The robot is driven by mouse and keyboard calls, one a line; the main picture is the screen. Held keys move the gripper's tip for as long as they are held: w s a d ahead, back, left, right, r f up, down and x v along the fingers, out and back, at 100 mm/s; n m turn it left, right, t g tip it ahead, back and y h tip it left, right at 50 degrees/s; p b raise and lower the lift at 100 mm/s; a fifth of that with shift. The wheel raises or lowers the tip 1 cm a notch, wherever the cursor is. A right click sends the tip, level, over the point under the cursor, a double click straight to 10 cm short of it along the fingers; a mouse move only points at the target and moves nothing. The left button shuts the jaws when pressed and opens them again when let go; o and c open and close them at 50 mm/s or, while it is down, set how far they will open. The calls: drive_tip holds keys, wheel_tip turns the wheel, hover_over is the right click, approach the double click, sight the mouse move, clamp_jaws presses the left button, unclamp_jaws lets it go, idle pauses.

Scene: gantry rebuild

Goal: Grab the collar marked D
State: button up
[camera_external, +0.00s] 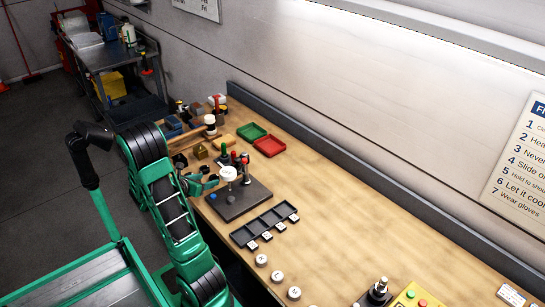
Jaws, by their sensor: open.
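Several pale round collars (277,277) lie in a slanting row on the near part of the bench, below the dark slotted tray (265,225). Their markings are too small to read, so I cannot tell which one is D. The tray has several compartments that look empty, with small white labels along its near edge. My green arm rises at the bench's near edge and bends over at the top. My gripper (203,184) seems to be at the bench's left edge, small and partly hidden by my arm; it is open, well away from the collars.
A dark plate (236,207) carries a post with a white round top and a blue spot. Red-, green- and black-topped tools stand behind it. Green (252,131) and red (269,146) trays lie farther back. A yellow button box (416,298) is at the front. The bench's right middle is clear.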

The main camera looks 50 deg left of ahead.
sight(216, 177)
drive_tip(key=shift+x, duration=2.3)
drive_tip(key=c, duration=1.3)
